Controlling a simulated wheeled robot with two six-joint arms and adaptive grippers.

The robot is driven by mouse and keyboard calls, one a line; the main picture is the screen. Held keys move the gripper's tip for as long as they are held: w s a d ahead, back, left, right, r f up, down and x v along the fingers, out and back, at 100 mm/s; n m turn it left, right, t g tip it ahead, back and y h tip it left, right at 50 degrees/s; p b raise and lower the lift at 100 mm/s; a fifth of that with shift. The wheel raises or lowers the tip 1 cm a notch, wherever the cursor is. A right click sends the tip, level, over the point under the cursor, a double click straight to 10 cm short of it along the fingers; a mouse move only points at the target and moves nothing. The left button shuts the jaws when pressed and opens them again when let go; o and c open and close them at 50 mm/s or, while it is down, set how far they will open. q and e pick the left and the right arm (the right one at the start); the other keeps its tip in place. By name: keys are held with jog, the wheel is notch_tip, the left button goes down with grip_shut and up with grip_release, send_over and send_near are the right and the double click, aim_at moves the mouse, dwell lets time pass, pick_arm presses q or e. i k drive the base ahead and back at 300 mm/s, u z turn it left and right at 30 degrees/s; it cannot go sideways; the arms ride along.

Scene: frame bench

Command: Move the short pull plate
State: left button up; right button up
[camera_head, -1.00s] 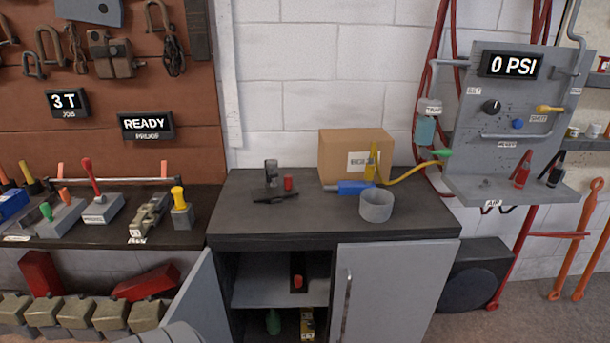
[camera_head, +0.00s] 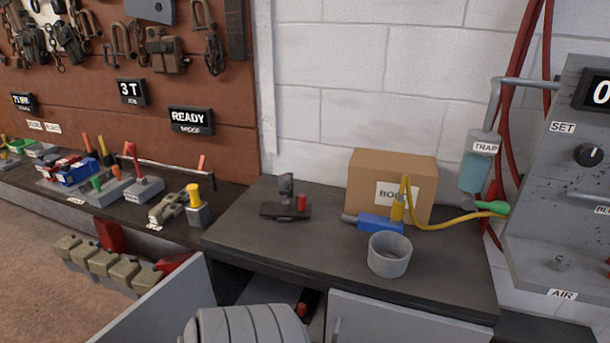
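I cannot tell for sure which thing is the short pull plate. A flat blue-grey plate with a hole (camera_head: 152,10) hangs at the top of the brown tool board, cut off by the picture's upper edge. A smaller grey plate-like piece (camera_head: 40,12) hangs to its left among shackles and chains. Neither gripper is in view. A grey ribbed rounded part at the bottom middle looks like my own arm.
The dark cabinet top (camera_head: 300,245) holds a grey cup (camera_head: 389,254), a blue tool (camera_head: 380,222), a cardboard box (camera_head: 415,172) and a small black device (camera_head: 286,208). The cabinet's left door (camera_head: 165,305) stands open. Tools crowd the left bench. An air panel (camera_head: 560,190) stands right.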

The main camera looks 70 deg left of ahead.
aim_at(301, 210)
jog(key=u, duration=0.8)
jog(key=i, duration=0.85)
jog(key=u, duration=0.9)
